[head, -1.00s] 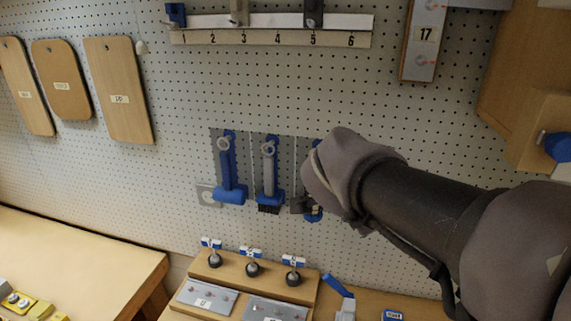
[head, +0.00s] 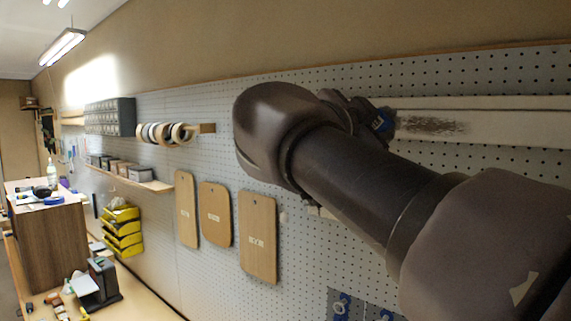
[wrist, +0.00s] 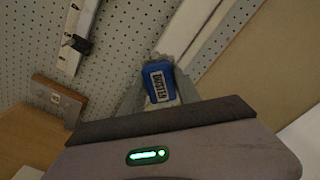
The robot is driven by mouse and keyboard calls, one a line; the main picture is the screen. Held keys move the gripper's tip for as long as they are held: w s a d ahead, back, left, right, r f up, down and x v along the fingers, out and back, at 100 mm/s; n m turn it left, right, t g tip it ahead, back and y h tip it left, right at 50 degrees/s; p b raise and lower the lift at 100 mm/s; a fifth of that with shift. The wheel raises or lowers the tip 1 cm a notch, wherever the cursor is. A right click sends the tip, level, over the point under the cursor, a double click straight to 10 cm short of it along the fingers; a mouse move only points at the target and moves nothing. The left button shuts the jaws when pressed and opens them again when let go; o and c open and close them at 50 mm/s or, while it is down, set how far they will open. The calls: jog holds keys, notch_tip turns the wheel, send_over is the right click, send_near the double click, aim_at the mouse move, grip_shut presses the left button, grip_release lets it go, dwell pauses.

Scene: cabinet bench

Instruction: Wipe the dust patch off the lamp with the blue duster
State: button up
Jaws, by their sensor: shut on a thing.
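The lamp (head: 510,130) is a long pale bar mounted on the pegboard at the upper right of the head view. A dark, speckled dust patch (head: 435,126) lies on its left part. My gripper (head: 372,115) is at the left end of the patch, partly hidden behind my arm. It is shut on the blue duster (head: 385,121). In the wrist view the duster (wrist: 158,82) sits between the fingers, its label facing the camera and its grey head pointing at the lamp (wrist: 194,22). I cannot tell whether the head touches the lamp.
Wooden boards (head: 257,237) hang on the pegboard left of my arm. Tape rolls (head: 165,133) and a shelf (head: 132,182) are farther left. Blue hanging tools (head: 341,308) show at the bottom. A pale rail (wrist: 72,38) is at the wrist view's upper left.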

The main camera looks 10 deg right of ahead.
jog(key=shift+r, duration=0.35)
jog(key=shift+w+d+p, duration=0.3)
jog(key=shift+d+p, duration=0.05)
jog(key=p+x, duration=0.2)
jog(key=x, duration=0.2)
jog(key=shift+w+d, duration=0.15)
jog(key=shift+d, duration=0.05)
jog(key=shift+w+d+f, duration=0.15)
jog(key=shift+w+d, duration=0.05)
jog(key=shift+x, duration=0.85)
